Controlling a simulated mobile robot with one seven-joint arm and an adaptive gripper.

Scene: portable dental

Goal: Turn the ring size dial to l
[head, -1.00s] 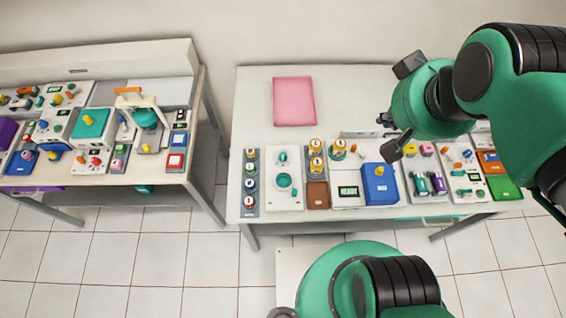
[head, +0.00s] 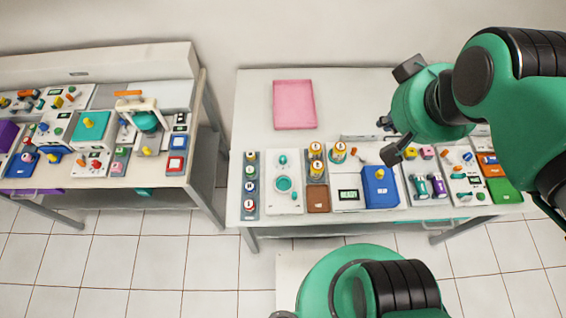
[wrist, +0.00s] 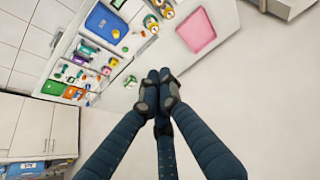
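No dial carries a size label I can read, so I cannot tell which one is the ring size dial. A white panel with a round green dial (head: 283,184) and a small green knob (head: 282,160) lies at the front left of the right table. My gripper (head: 388,138) hangs above the right half of this table, to the right of that panel, in the head view. In the wrist view my gripper's dark fingers (wrist: 159,76) come close together over pale surface, with nothing visible between them. Whether they are fully shut is unclear.
The right table holds a pink tray (head: 294,105), a white unit with a display (head: 348,195), a blue box (head: 380,187), yellow-topped cylinders (head: 316,160) and a green tray (head: 503,190). A cluttered second table (head: 110,173) stands left.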

